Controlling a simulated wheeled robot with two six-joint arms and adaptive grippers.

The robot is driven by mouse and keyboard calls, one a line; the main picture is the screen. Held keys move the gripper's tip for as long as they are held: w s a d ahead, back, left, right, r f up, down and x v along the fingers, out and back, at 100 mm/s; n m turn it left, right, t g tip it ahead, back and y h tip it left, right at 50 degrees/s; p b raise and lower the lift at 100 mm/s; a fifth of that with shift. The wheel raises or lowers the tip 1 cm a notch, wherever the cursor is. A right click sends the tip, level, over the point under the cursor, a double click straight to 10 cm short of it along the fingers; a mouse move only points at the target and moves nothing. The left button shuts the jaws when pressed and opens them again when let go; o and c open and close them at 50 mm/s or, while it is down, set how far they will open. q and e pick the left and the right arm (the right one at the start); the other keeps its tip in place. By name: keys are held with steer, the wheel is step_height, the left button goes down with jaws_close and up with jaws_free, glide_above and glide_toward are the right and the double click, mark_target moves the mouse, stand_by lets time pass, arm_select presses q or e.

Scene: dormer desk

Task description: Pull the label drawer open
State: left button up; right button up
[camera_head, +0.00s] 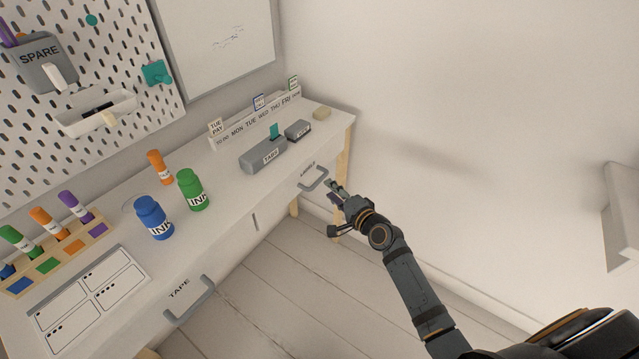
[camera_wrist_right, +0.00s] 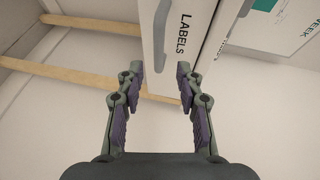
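The label drawer (camera_head: 303,185) is at the far right end of the desk front, with "LABELS" lettering above its grey bar handle (camera_head: 315,180). It looks flush with the desk front. My right gripper (camera_head: 336,191) is just right of the handle, apart from it. In the right wrist view my right gripper (camera_wrist_right: 161,78) is open, its two purple-padded fingers spread with nothing held between them. Ahead of the fingers the white drawer front (camera_wrist_right: 205,22) shows its "LABELS" lettering, with the grey handle (camera_wrist_right: 160,38) beside it. My left gripper is out of view.
A tape drawer handle (camera_head: 188,302) is nearer on the same desk front. The floor (camera_head: 290,290) before the desk is clear.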

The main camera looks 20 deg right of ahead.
mark_target(320, 179)
steer(key=b+x, duration=0.1)
steer(key=x, duration=0.7)
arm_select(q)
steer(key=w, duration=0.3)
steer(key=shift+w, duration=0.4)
arm_select(e)
steer(key=shift+s, duration=0.1)
steer(key=shift+c, duration=0.3)
jaws_close()
